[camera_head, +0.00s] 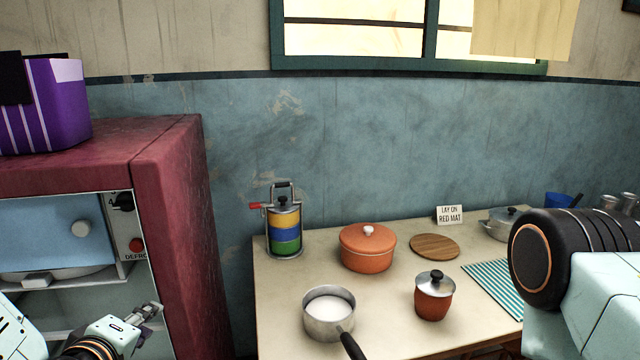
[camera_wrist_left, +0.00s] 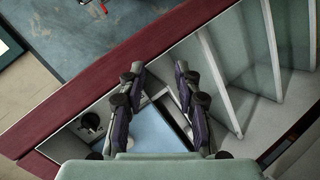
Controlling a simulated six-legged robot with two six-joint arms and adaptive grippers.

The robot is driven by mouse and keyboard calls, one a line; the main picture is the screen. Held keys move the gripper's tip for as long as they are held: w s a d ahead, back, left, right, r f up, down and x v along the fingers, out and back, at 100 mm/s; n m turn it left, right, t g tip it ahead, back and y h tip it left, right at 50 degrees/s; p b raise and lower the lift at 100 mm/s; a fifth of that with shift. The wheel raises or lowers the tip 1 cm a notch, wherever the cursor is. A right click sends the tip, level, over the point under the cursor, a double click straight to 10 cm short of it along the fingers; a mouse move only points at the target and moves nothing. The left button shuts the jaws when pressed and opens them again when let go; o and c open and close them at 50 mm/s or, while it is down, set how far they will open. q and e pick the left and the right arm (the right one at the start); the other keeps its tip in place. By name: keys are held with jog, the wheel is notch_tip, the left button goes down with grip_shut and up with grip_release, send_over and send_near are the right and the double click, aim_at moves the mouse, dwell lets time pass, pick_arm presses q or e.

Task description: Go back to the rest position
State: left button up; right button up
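My left gripper (camera_head: 148,313) is at the lower left of the head view, in front of the open red fridge (camera_head: 170,170). In the left wrist view its two fingers (camera_wrist_left: 158,72) stand apart with nothing between them. Beyond them are the fridge's red edge, its blue freezer flap (camera_wrist_left: 160,130) and its shelved inside. My right arm (camera_head: 590,290) fills the right edge of the head view. Its gripper is out of view.
A purple crate (camera_head: 45,105) stands on the fridge. The table (camera_head: 385,325) holds a stacked food carrier (camera_head: 284,230), orange pot (camera_head: 367,248), saucepan of white liquid (camera_head: 329,312), red lidded jar (camera_head: 434,297), round wooden board (camera_head: 435,246) and striped cloth (camera_head: 495,283).

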pick_arm(q)
jog(key=s+d+f+m+g+h, duration=0.15)
jog(key=s+f+m+g, duration=0.25)
jog(key=s+f, duration=0.4)
jog(key=s+d+f+m+g, duration=0.3)
jog(key=s+f+m, duration=0.15)
jog(key=f, duration=0.55)
jog(key=s+d+f+m+g, duration=0.1)
jog(key=s+f+m+g, duration=0.1)
jog(key=s, duration=0.7)
jog(key=s+d+f+m+g, duration=0.1)
jog(key=s+f+m+g, duration=0.1)
jog(key=s+f+g, duration=0.2)
jog(key=s+f, duration=0.2)
jog(key=s, duration=0.2)
jog(key=shift+s+m, duration=0.35)
